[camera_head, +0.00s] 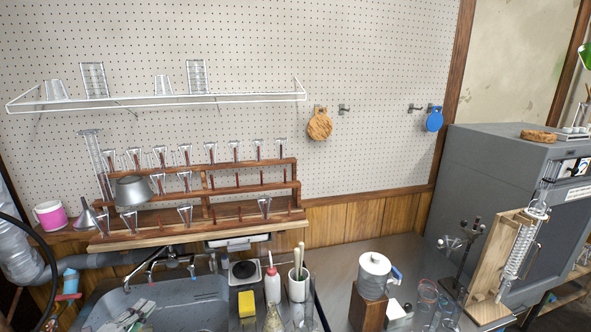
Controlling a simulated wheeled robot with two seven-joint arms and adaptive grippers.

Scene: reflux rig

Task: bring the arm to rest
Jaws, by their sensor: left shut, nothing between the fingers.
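My left gripper (135,312) shows small at the bottom left, over the grey sink (192,296). Its outline is hard to make out against the basin. It looks shut, with nothing held in it. The rest of the left arm is mostly out of the picture. My right gripper is not in view.
A tiered wooden rack (140,236) with several glass funnels stands behind the sink, below a white wire shelf (200,100). A yellow sponge (247,304), a white bottle (272,286) and a white jar (374,273) stand right of the basin. A wooden-backed condenser (500,262) is at the right.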

